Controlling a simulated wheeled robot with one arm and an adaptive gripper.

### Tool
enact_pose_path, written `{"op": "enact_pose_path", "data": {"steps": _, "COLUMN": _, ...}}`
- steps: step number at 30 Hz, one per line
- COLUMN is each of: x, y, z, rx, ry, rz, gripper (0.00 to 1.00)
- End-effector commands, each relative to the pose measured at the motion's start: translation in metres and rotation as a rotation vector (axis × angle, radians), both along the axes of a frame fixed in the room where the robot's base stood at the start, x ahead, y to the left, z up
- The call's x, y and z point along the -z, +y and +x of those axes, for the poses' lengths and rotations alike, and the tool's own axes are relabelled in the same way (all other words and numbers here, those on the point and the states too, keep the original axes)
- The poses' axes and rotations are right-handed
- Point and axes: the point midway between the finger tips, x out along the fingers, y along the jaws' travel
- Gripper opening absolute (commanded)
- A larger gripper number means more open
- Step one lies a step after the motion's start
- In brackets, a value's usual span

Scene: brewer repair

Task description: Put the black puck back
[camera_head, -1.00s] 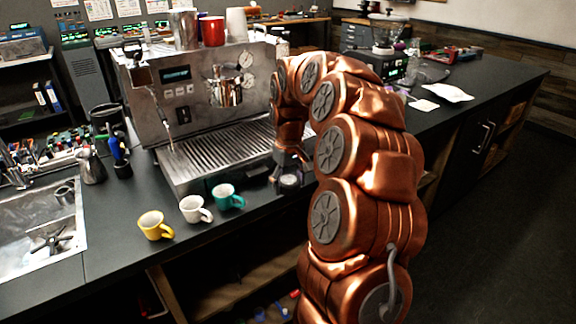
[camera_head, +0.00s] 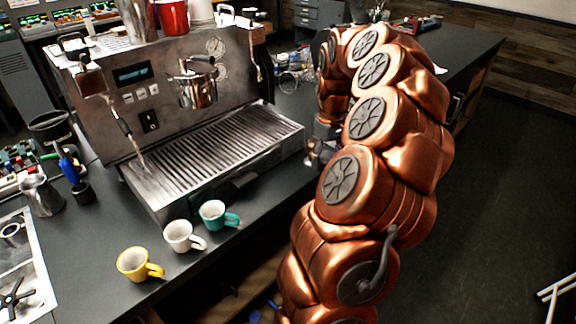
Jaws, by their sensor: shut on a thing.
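My gripper (camera_head: 316,158) is at the right front corner of the espresso machine (camera_head: 150,95), just right of its drip tray (camera_head: 225,145). It points down above the dark counter and is largely hidden by my copper arm. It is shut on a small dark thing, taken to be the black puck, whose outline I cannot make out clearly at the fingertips.
A teal cup (camera_head: 213,214), a white cup (camera_head: 181,236) and a yellow cup (camera_head: 136,264) stand along the counter's front edge. A steel pitcher (camera_head: 41,194) and a sink (camera_head: 22,270) are at left. Glassware (camera_head: 292,80) stands behind my gripper.

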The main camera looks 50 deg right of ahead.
Motion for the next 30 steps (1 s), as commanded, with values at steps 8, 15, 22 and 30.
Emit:
{"op": "enact_pose_path", "data": {"steps": 8, "x": 0.002, "y": 0.040, "z": 0.048, "rx": -0.006, "ry": 0.001, "rz": 0.000, "gripper": 0.14}}
{"op": "enact_pose_path", "data": {"steps": 15, "x": 0.008, "y": 0.062, "z": 0.076, "rx": -0.004, "ry": -0.001, "rz": -0.001, "gripper": 0.14}}
{"op": "enact_pose_path", "data": {"steps": 22, "x": 0.015, "y": 0.066, "z": 0.079, "rx": -0.001, "ry": 0.002, "rz": 0.001, "gripper": 0.14}}
{"op": "enact_pose_path", "data": {"steps": 30, "x": 0.043, "y": 0.066, "z": 0.079, "rx": -0.002, "ry": 0.000, "rz": 0.000, "gripper": 0.14}}
